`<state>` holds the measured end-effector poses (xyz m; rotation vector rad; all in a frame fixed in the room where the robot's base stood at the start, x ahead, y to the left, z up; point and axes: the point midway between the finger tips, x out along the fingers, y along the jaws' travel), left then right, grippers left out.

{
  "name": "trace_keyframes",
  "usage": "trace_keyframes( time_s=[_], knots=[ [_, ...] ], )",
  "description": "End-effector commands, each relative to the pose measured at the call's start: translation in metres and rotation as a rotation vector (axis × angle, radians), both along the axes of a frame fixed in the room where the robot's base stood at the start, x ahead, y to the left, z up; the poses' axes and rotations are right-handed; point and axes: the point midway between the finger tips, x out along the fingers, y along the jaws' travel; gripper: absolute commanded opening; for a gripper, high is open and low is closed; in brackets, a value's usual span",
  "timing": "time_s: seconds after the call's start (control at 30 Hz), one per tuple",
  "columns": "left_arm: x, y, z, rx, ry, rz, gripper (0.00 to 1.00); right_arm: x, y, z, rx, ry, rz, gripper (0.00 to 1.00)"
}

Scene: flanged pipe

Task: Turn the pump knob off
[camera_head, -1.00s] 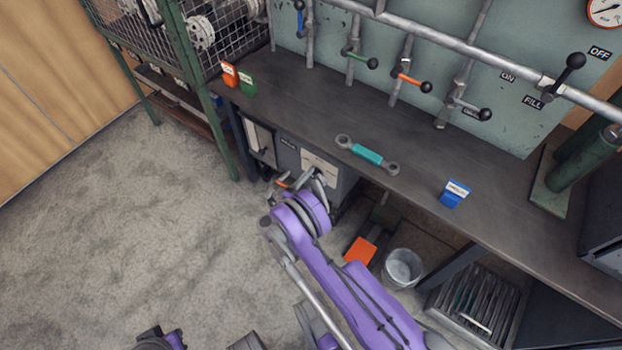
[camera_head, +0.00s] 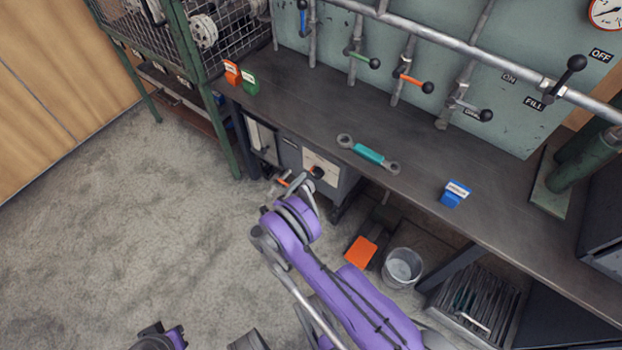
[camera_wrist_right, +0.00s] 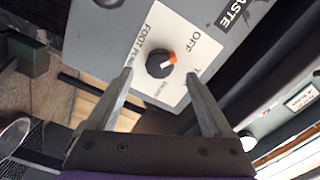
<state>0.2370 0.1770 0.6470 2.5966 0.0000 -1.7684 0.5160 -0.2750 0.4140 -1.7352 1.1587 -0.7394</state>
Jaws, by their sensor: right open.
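The pump knob (camera_wrist_right: 158,65) is round and dark with an orange pointer. In the right wrist view the pointer is turned to the upper right, roughly towards the word OFF on the white label plate (camera_wrist_right: 190,28). In the head view the knob (camera_head: 317,172) shows on the front of the grey box under the bench. My right gripper (camera_wrist_right: 157,80) is open, its two fingers either side of the knob in the picture, with nothing between them. In the head view my right gripper (camera_head: 288,183) is left of the knob and apart from it.
The dark workbench (camera_head: 310,110) overhangs the box and carries a teal-handled wrench (camera_head: 368,155) and a blue block (camera_head: 455,193). An orange pedal (camera_head: 361,252) and a metal bucket (camera_head: 402,267) stand on the floor to the right. The floor at left is clear.

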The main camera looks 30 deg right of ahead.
Motion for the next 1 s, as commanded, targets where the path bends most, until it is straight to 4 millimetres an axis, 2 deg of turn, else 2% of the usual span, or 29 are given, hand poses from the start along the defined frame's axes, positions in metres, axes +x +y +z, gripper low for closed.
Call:
trace_keyframes(
  time_s=[0.1, 0.33, 1.0],
  knots=[
    [-0.001, 0.0, 0.005, 0.0, 0.0, 0.0, 0.0, -0.009, 0.024, 0.001, 0.001, 0.0, 0.003, 0.85],
    [-0.002, 0.0, 0.009, 0.0, -0.001, 0.0, 0.0, -0.021, 0.051, 0.0, 0.0, 0.0, 0.001, 0.85],
    [-0.002, 0.0, 0.009, 0.0, -0.001, 0.0, 0.0, -0.022, 0.055, 0.001, -0.001, -0.001, 0.002, 0.85]
  ],
)
